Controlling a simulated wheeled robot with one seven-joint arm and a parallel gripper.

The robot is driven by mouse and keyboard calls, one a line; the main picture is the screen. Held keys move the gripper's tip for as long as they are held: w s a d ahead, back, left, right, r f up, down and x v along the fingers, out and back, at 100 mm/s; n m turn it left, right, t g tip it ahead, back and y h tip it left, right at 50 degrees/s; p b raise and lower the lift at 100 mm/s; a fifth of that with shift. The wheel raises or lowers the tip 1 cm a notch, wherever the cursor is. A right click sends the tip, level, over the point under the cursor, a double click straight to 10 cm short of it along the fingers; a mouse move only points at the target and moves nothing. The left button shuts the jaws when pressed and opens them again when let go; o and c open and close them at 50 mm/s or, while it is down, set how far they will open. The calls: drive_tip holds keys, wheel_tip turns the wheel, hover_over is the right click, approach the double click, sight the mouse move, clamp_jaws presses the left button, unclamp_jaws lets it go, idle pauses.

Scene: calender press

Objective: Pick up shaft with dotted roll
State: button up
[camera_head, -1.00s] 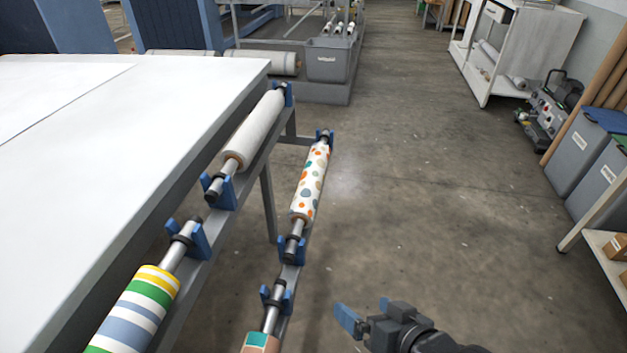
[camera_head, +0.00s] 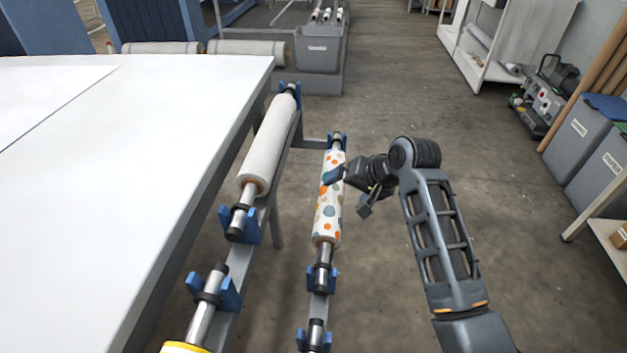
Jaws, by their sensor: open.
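The shaft with the dotted roll (camera_head: 328,210) lies in blue cradles on the lower rail beside the table. Its roll is white with orange, teal and grey dots. The bare near end of the shaft (camera_head: 323,257) rests in a blue cradle (camera_head: 321,280), and the far end in another cradle near the table's far corner. My gripper (camera_head: 349,193) is open at the upper right part of the roll.
A plain white roll (camera_head: 268,145) lies on the upper rail, left of the dotted one. A yellow-edged roll (camera_head: 183,348) and another shaft end (camera_head: 315,335) are nearer. The white table (camera_head: 120,180) fills the left. The floor (camera_head: 400,90) beyond my arm is clear.

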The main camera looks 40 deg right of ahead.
sight(337, 190)
drive_tip(key=shift+w+d, duration=0.15)
drive_tip(key=shift+w, duration=0.35)
drive_tip(key=shift+w+f, duration=0.25)
drive_tip(key=shift+f, duration=0.05)
drive_tip(key=shift+x, duration=3.45)
drive_tip(key=shift+c, duration=0.4)
drive_tip(key=c, duration=1.3)
